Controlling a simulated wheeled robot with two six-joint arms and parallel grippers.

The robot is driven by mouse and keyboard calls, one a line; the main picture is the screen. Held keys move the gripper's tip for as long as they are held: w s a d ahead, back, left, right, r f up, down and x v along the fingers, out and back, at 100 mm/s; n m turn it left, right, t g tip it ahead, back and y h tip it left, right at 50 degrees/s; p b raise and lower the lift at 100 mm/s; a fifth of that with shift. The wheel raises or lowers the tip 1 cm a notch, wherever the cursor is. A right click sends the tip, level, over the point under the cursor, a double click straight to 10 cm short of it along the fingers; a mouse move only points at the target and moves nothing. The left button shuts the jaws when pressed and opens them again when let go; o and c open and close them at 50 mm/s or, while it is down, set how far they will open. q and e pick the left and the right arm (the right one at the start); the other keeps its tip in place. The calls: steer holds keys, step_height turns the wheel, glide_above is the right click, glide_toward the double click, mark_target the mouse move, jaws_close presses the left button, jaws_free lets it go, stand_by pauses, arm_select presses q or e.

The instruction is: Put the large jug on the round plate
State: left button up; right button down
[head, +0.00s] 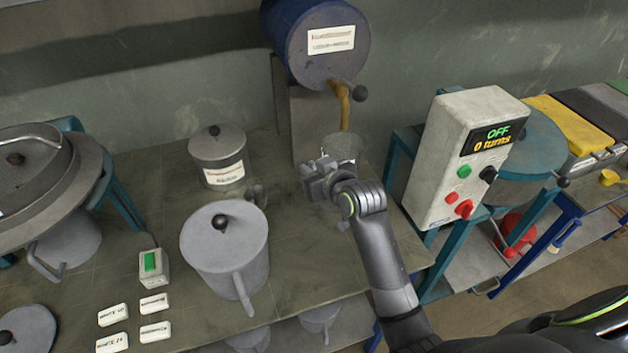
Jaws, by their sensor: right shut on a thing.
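My right gripper (326,166) is below the brown spout of the blue drum. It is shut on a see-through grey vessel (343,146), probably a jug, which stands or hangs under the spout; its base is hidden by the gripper. A larger grey lidded jug (228,262) with a front handle and black knob stands on the bench, apart from the gripper. I cannot tell for certain which is the large jug. A round teal plate-like top (541,140) shows behind the control box at right, partly hidden by it. My left gripper is not in view.
The blue drum (296,45) stands at the back. A labelled lidded pot (218,150) and a small box with a green panel (151,266) are on the bench (130,195).

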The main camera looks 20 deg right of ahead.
steer(key=shift+f, duration=1.85)
steer(key=shift+f, duration=0.2)
steer(key=c, duration=1.5)
jaws_free()
steer(key=shift+r, duration=0.2)
steer(key=v, duration=1.2)
steer(key=shift+b, duration=0.3)
